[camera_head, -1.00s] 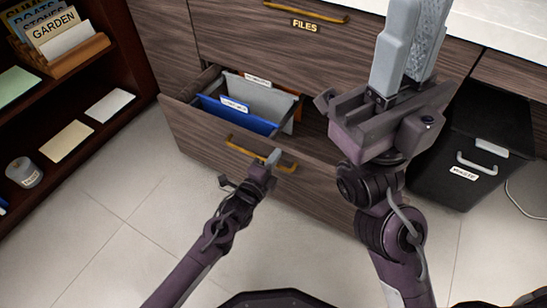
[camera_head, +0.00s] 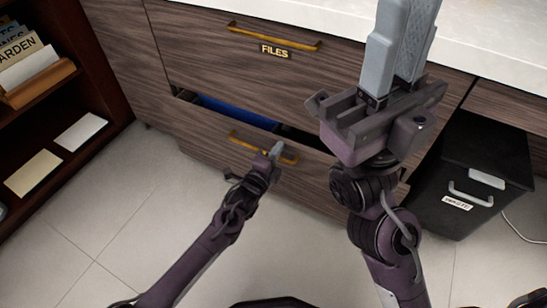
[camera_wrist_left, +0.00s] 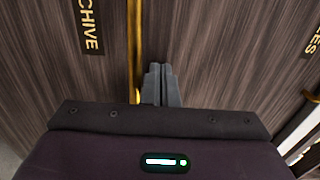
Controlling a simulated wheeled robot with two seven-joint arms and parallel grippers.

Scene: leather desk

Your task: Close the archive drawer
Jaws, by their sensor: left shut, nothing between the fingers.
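The archive drawer (camera_head: 215,135) is the lower wood-fronted drawer, with a narrow gap open along its top. A blue folder (camera_head: 235,112) shows inside. My left gripper (camera_head: 275,151) is shut and empty, its tips at the right part of the drawer's brass handle (camera_head: 250,146). In the left wrist view the shut fingertips (camera_wrist_left: 160,72) are against or very near the drawer front, beside the handle (camera_wrist_left: 134,50) and the ARCHIVE label (camera_wrist_left: 90,24). My right gripper (camera_head: 402,40) is raised in the foreground and hides part of the cabinet; its tips are cut off by the frame's top.
The upper drawer with the FILES label (camera_head: 274,50) is shut above. A black waste bin (camera_head: 470,170) stands at the right, and a dark shelf (camera_head: 105,75) with cards and books at the left. The tiled floor in front is clear.

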